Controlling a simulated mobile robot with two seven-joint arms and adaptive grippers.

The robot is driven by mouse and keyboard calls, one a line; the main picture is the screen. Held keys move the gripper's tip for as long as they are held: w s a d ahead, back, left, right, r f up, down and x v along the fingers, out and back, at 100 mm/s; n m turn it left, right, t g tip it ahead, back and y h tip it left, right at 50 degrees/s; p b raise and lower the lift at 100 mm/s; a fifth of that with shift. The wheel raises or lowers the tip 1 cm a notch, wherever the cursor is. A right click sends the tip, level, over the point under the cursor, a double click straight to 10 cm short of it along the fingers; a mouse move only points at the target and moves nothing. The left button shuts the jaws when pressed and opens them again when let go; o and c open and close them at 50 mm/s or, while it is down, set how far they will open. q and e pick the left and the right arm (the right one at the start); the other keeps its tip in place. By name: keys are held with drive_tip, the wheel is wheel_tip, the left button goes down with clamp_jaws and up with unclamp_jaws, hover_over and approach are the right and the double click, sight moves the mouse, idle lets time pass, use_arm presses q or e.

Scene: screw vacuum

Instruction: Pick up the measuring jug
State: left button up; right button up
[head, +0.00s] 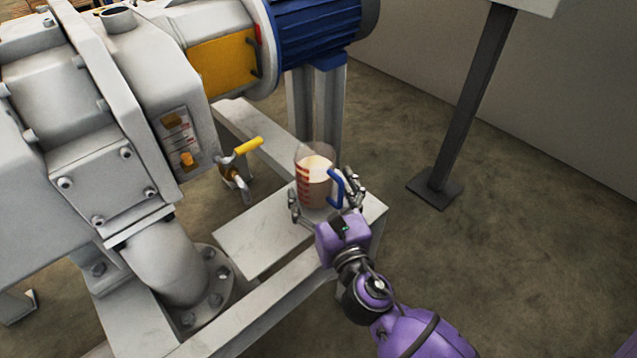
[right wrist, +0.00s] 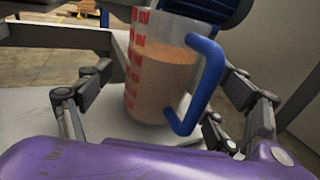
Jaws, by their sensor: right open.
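The measuring jug (head: 312,184) is clear, with red markings, a blue handle and a brownish liquid inside. It stands upright on a light grey metal ledge (head: 258,236) below the pump. In the right wrist view the jug (right wrist: 158,75) fills the middle, its blue handle to the right. My right gripper (head: 325,198) is open, with one finger on each side of the jug. The right-hand finger is beyond the handle. I cannot tell whether either finger touches the jug. The gripper also shows in the right wrist view (right wrist: 162,92). My left gripper is not in view.
A large grey vacuum pump (head: 150,90) with a blue motor (head: 315,30) stands at the left and back. A brass tap with a yellow handle (head: 248,146) is left of the jug. A dark post (head: 470,95) stands at the right. The floor between is clear.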

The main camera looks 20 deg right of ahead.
drive_tip(key=shift+w+d+f, duration=0.1)
drive_tip(key=shift+w, duration=1.35)
drive_tip(key=c, duration=1.8)
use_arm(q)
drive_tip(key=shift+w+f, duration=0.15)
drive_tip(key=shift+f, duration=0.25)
use_arm(e)
drive_tip(key=shift+o, duration=0.2)
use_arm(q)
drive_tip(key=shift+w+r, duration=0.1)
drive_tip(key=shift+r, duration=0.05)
use_arm(e)
drive_tip(key=shift+r, duration=0.3)
